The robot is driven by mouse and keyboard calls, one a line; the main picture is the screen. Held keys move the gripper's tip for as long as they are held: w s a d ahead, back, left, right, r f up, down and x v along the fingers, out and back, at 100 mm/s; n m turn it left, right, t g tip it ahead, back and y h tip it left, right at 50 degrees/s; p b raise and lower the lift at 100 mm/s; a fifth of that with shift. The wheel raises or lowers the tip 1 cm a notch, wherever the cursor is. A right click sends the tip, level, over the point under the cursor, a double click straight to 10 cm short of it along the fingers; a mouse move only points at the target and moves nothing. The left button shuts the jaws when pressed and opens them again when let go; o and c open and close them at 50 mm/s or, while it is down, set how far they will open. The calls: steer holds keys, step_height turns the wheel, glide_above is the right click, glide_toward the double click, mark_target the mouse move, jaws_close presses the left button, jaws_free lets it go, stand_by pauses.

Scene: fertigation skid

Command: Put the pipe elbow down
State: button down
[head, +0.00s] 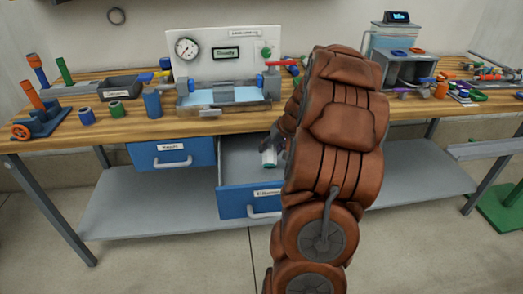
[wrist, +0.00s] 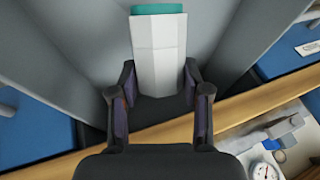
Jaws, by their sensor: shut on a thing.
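The pipe elbow (wrist: 158,50) looks white with a teal end in the wrist view; its bend cannot be made out. In the head view it shows small and pale (head: 268,157), at the open blue drawer (head: 232,204) under the bench. My gripper (wrist: 158,78) is shut on it, with one finger on each side. The grey drawer interior lies around and beyond the elbow. I cannot tell whether the elbow touches the drawer floor. My brown arm hides the right part of the drawer and most of the gripper in the head view.
A closed blue drawer (head: 170,155) is to the left. The wooden bench top (head: 215,125) lies above, with a gauge panel (head: 224,55), a dark tray (head: 120,88) and several coloured fittings on it. A grey lower shelf (head: 150,200) is bare.

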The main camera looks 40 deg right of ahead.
mark_target(275, 151)
steer(key=shift+f, duration=0.8)
steer(key=w, duration=0.4)
steer(key=shift+p, duration=0.35)
steer(key=shift+a+f, duration=0.1)
steer(key=shift+f, duration=0.5)
steer(key=shift+f, duration=0.1)
steer(key=shift+c, duration=2.4)
jaws_free()
steer(key=v, duration=1.2)
